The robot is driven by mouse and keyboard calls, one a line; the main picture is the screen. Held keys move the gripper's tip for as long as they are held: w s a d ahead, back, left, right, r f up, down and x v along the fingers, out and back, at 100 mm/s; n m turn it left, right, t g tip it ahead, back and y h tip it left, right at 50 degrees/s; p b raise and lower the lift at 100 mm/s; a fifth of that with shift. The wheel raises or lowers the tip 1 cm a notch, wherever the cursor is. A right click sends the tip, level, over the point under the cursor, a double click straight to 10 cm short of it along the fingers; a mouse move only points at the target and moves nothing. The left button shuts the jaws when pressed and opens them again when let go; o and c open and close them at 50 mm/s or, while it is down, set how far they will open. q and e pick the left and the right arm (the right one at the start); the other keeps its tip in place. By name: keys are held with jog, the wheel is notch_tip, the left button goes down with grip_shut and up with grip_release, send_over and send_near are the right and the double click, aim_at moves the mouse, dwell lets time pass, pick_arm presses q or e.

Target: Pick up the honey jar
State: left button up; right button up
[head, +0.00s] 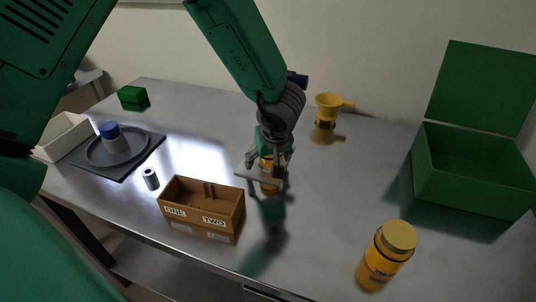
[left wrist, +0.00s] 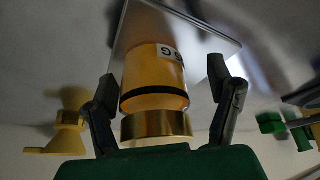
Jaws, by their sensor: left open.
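A yellow-orange jar with a gold lid, a dark band and a partly seen white label (left wrist: 152,75) is between the fingers of my left gripper (left wrist: 160,88) in the left wrist view. The fingers are open, one on each side, with gaps to the jar. A flat grey square plate (left wrist: 215,38) shows behind the jar's base. In the head view my left gripper (head: 266,168) is over this jar and hides most of it. A second orange jar with a yellow-gold lid (head: 388,255) stands at the front right. I cannot read either label clearly. My right gripper is not in view.
A brown box marked ONE and TWO (head: 190,217) stands close at the gripper's left. A yellow funnel-like thing (head: 328,108) is behind. An open green box (head: 470,185) stands right. A dark tray (head: 88,165) and small grey cylinder (head: 151,179) are left.

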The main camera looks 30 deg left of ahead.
pick_arm(q)
jog(key=shift+w+a+f, duration=0.2)
jog(key=shift+w+a, duration=0.25)
jog(key=shift+a, duration=0.15)
jog(key=shift+d+f, duration=0.15)
jog(key=shift+f, duration=0.15)
jog(key=shift+w+d+r, duration=0.1)
jog(key=shift+w+d, duration=0.05)
jog(key=shift+d, duration=0.7)
jog(key=c, duration=1.3)
jog(key=shift+a, duration=0.7)
jog(key=shift+c, duration=1.4)
jog(key=shift+d+r, duration=0.15)
jog(key=shift+r, duration=0.3)
send_near(293, 217)
jog(key=x, duration=0.5)
jog(key=w+a+r+m+h, duration=0.1)
jog(key=m, duration=0.1)
jog(key=w+a+r+m+t+h, duration=0.1)
jog(key=a+m, duration=0.1)
jog(key=m, duration=0.1)
jog(key=w+a+r+m, duration=0.1)
jog(key=a+m, duration=0.1)
jog(key=m, duration=0.1)
jog(key=shift+w+r+t+h, duration=0.25)
jog(key=shift+w+t+h, duration=0.05)
jog(key=shift+h, duration=0.1)
jog(key=shift+a+r+m+h, duration=0.3)
jog(key=shift+a+m, duration=0.2)
jog(key=shift+m, duration=0.6)
